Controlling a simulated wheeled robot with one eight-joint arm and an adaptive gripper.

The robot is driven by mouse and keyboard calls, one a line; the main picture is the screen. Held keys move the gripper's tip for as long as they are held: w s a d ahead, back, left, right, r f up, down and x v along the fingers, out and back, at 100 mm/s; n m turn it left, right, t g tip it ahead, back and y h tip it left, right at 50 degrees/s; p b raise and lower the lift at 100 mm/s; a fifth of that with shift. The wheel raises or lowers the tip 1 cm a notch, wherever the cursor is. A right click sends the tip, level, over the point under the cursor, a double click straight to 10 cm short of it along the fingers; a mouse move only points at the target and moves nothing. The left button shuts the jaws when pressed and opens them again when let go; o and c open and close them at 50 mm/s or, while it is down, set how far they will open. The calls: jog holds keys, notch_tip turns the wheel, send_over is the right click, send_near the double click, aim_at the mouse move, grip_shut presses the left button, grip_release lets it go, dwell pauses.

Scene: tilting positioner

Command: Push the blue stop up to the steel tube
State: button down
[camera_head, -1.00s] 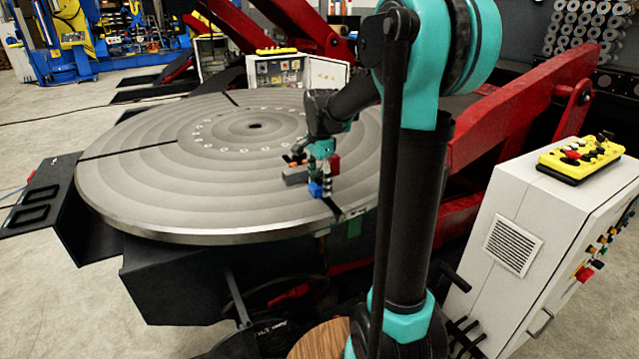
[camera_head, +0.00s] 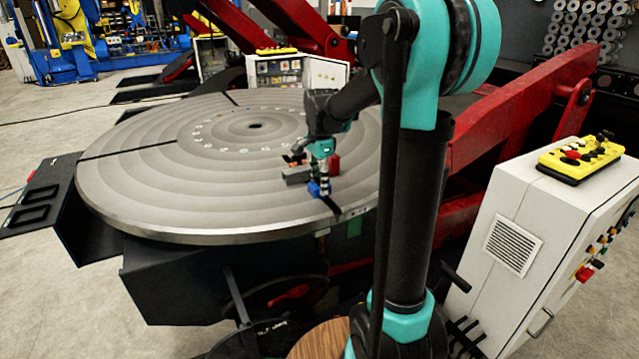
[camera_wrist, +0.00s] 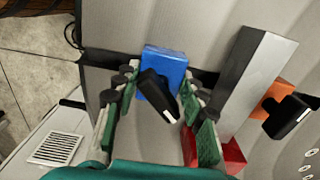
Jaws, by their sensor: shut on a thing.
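The blue stop (camera_wrist: 172,64) lies on the round table over a dark slot, with a black lever (camera_wrist: 158,92) on top. It also shows in the head view (camera_head: 314,189). My gripper (camera_wrist: 160,80) is shut on the stop, one finger on each side; it also shows in the head view (camera_head: 321,178). The steel tube (camera_wrist: 255,72), a grey square bar, lies to the right of the stop in the wrist view, with a narrow gap visible between them. In the head view the tube (camera_head: 296,174) sits just up and left of the stop.
An orange block (camera_wrist: 272,98) with a black lever (camera_wrist: 290,116) stands at the tube's far side. A red block (camera_wrist: 234,156) sits near the tube's lower end, close to my right finger. The round grooved table (camera_head: 200,205) is mostly clear.

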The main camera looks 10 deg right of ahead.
jog(key=shift+w+a, duration=0.1)
jog(key=shift+w, duration=0.15)
jog(key=shift+w+a, duration=0.1)
jog(key=shift+w, duration=0.2)
jog(key=shift+w+a, duration=0.2)
jog(key=shift+w, duration=0.45)
jog(key=shift+w+a, duration=0.1)
jog(key=shift+w, duration=0.25)
jog(key=shift+w+a, duration=0.1)
jog(key=shift+w, duration=0.15)
dwell(4.4)
jog(key=shift+s, duration=0.25)
dwell(1.5)
